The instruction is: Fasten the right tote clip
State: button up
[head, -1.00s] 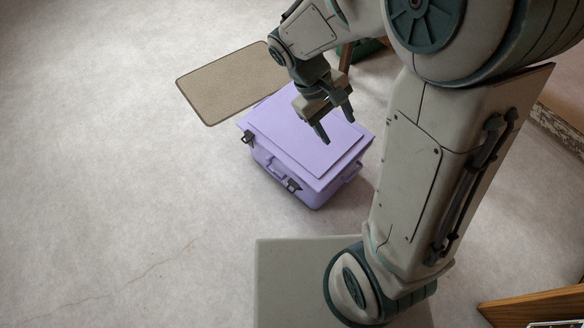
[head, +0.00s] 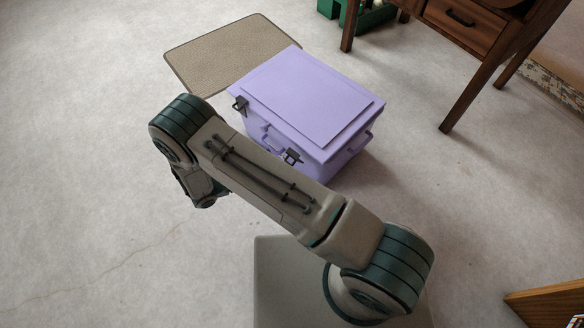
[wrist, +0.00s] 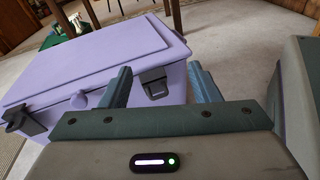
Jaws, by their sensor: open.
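The lilac tote (head: 305,92) stands on the floor with its flat lid down; it fills the left of the wrist view (wrist: 95,55). Its right clip (head: 293,156) is a dark latch on the front near the right corner, and in the wrist view (wrist: 156,88) it appears between my fingers, beyond them. I cannot tell for sure whether it is latched. The left clip (head: 240,104) also shows in the wrist view (wrist: 22,121), jutting from the front. My gripper (wrist: 161,70) is open and empty, in front of the tote. Its fingers are hidden in the head view.
A tan mat (head: 225,52) lies behind the tote. A wooden desk (head: 468,25) stands at back right, with a green container (head: 368,14) near its leg. A front handle (head: 271,141) sits between the clips. The floor left of the tote is clear.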

aim_at(294, 159)
notch_tip(294, 159, down, 11)
jog(key=s+a+n+t+y+b, duration=0.1)
jog(key=s+a+n+t+b, duration=0.15)
jog(key=n+t, duration=0.2)
jog(key=b+x, duration=0.3)
jog(key=x, duration=1.1)
